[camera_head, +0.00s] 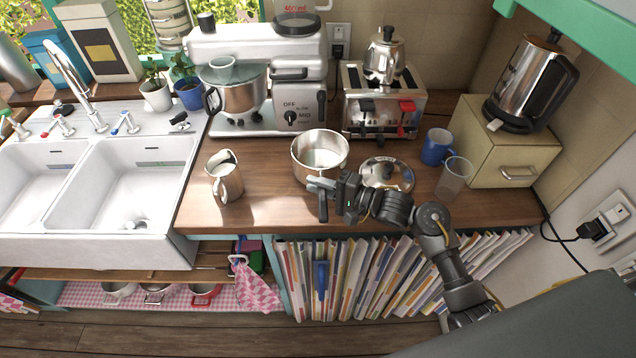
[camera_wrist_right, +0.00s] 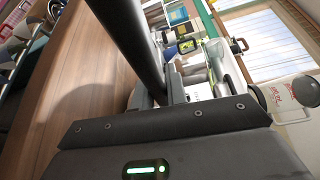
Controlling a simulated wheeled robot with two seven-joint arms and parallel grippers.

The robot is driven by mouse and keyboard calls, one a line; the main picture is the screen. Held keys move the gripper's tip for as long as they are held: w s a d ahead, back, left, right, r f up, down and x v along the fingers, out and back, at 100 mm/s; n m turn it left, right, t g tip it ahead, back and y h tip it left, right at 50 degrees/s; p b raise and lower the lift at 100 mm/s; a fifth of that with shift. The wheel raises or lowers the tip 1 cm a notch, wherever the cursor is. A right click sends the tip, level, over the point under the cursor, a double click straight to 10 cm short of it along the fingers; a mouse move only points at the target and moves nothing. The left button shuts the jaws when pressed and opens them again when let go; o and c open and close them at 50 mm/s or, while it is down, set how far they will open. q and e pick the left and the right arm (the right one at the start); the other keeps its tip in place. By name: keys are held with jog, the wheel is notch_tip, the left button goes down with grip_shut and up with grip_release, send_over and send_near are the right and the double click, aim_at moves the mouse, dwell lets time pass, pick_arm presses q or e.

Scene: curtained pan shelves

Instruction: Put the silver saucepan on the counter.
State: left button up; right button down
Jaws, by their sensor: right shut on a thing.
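The silver saucepan (camera_head: 320,145) is upright and open-topped, over the middle of the wooden counter (camera_head: 275,212). It looks to be on the wood or just above it; I cannot tell which. My right gripper (camera_head: 322,190) is at the saucepan's near side, shut on its handle. In the right wrist view a dark handle (camera_wrist_right: 128,35) runs up from between the jaws, and the pan's bowl does not show there. My left gripper is not in view.
A silver lid (camera_head: 388,172) lies right of the pan. A blue mug (camera_head: 437,147) and a clear glass (camera_head: 453,180) stand further right. A metal pitcher (camera_head: 225,178) stands left, with a mixer (camera_head: 255,75) and a toaster (camera_head: 384,105) behind. A gingham curtain (camera_head: 257,290) hangs below.

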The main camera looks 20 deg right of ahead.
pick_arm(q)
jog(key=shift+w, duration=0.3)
pick_arm(e)
jog(key=shift+f, duration=0.85)
dwell(0.4)
jog(key=c, duration=1.3)
grip_release()
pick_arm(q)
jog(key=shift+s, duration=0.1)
pick_arm(e)
jog(key=shift+f, duration=0.1)
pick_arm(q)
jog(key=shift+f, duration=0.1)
pick_arm(e)
jog(key=shift+f, duration=0.1)
jog(key=shift+c, duration=0.4)
jog(key=c, duration=0.3)
